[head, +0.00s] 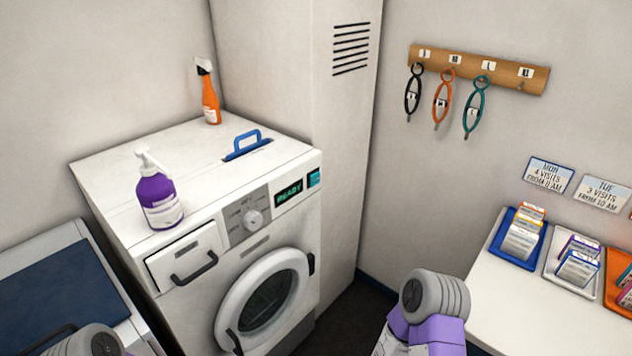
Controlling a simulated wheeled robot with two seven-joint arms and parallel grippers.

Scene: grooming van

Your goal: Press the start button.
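A white front-loading washing machine (190,262) stands at the left centre with its round door (264,291) shut. Its display (289,192) reads READY in green letters. A small teal square (314,178) sits right of the display at the panel's right end; it looks like the start button, but its marking is too small to read. A round dial (253,219) is left of the display. Parts of my two arms show at the bottom left and bottom centre-right, apart from the machine's panel. Neither gripper's fingers are in view.
A purple pump bottle (160,203), an orange spray bottle (210,102) and a blue handle (247,146) are on the machine's top. A tall cabinet (335,125) stands behind right. A counter (540,318) with card trays is at right. Looped leads (442,100) hang from a wall rack.

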